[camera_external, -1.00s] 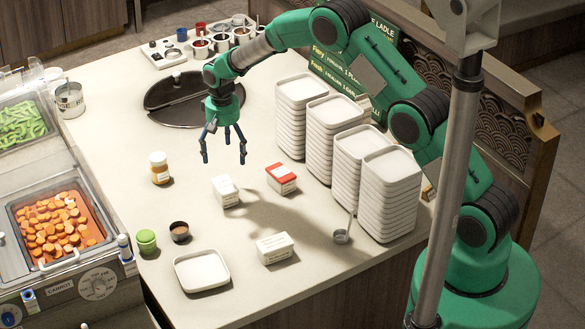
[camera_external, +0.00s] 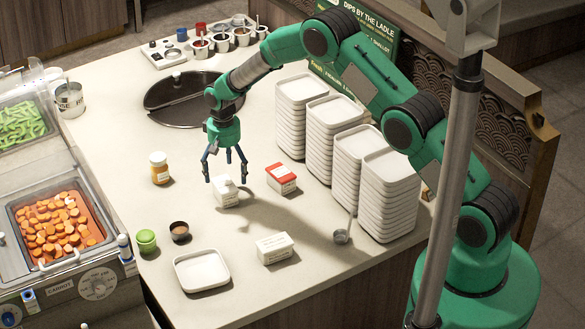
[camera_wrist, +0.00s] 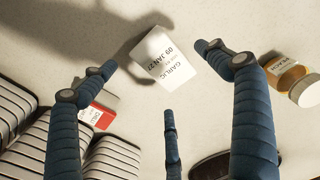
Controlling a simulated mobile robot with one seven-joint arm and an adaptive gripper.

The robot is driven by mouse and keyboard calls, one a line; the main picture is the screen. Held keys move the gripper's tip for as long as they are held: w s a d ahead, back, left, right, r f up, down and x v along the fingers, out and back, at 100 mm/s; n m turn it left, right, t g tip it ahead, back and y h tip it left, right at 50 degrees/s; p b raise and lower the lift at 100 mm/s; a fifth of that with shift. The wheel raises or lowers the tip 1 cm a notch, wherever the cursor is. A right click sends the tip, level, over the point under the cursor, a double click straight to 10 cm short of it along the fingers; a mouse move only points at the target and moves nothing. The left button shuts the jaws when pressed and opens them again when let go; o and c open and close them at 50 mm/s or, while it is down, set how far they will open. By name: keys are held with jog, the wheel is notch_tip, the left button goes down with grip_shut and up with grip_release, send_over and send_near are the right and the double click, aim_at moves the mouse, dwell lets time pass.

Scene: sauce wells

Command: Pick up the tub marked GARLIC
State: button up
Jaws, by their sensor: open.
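The white tub marked GARLIC (camera_wrist: 166,58) stands on the counter in the wrist view, its dark print upside down in the picture. In the external view it is the small white tub (camera_external: 226,192) left of the red-topped tub. My gripper (camera_external: 226,171) is open and empty, its fingers pointing down above the GARLIC tub. In the wrist view the blue fingers (camera_wrist: 160,80) are spread around the tub, two on its sides and one below it in the picture. I cannot tell whether any finger touches it.
A red-and-white tub (camera_external: 281,179) stands close to the right. A yellow-orange jar (camera_external: 159,168) stands to the left. Stacks of white trays (camera_external: 334,142) rise further right. Another white tub (camera_external: 274,248), a green-lidded jar (camera_external: 146,241) and an empty tray (camera_external: 201,271) are nearer the front edge.

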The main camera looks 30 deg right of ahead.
aim_at(228, 183)
jog(key=shift+f, duration=0.55)
jog(key=shift+f, duration=0.1)
jog(key=shift+s+f, duration=0.1)
jog(key=shift+f, duration=2.4)
jog(key=shift+c, duration=0.5)
jog(key=c, duration=1.4)
jog(key=shift+c, duration=0.2)
jog(key=shift+r, duration=0.15)
